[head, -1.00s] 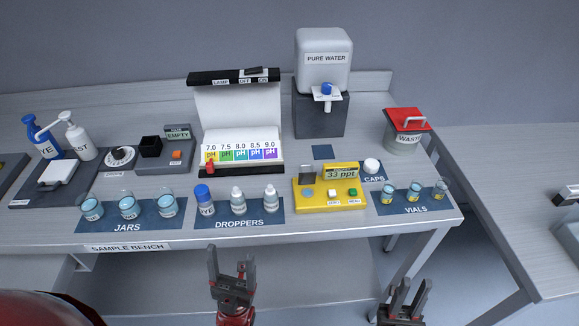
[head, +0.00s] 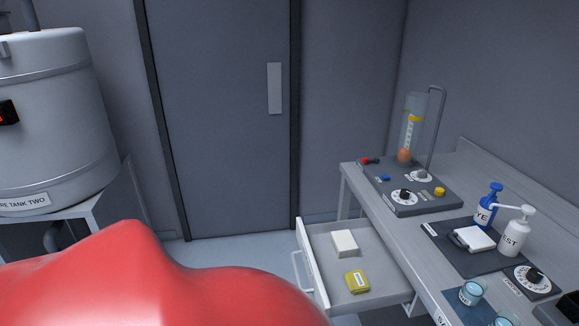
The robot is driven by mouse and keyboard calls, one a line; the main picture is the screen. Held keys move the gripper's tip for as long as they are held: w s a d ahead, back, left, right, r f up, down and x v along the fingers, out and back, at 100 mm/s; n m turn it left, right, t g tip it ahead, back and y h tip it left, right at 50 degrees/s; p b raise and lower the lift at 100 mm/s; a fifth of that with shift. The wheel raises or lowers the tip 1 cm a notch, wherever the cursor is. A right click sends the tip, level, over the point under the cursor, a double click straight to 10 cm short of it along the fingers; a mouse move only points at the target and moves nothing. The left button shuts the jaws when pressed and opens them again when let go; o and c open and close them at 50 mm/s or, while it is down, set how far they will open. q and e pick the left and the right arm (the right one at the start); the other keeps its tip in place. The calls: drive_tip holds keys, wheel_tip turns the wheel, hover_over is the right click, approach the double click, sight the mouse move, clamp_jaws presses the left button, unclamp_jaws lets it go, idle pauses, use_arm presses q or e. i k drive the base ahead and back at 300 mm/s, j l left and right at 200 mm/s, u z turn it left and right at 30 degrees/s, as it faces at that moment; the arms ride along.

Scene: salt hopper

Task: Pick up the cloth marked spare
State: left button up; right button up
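An open drawer (head: 320,298) juts out from under the left end of the bench. Inside lies a small yellow folded item (head: 352,287), perhaps a cloth, with a pale label too small to read. A white block-shaped item (head: 344,243) lies behind it, apart from it; I cannot tell if it is a cloth. I can read the word spare nowhere. Neither of my grippers is in the head view now. My own large red body part fills the lower left.
The bench (head: 395,237) runs along the right, with a grey device and clear cylinder (head: 411,125), blue (head: 484,212) and white (head: 515,238) pump bottles, a dial (head: 533,278) and a jar (head: 471,293). A grey tank (head: 55,120) stands left. A closed door (head: 220,110) is behind open floor.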

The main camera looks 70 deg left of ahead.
sight(356, 280)
drive_tip(key=u, duration=1.5)
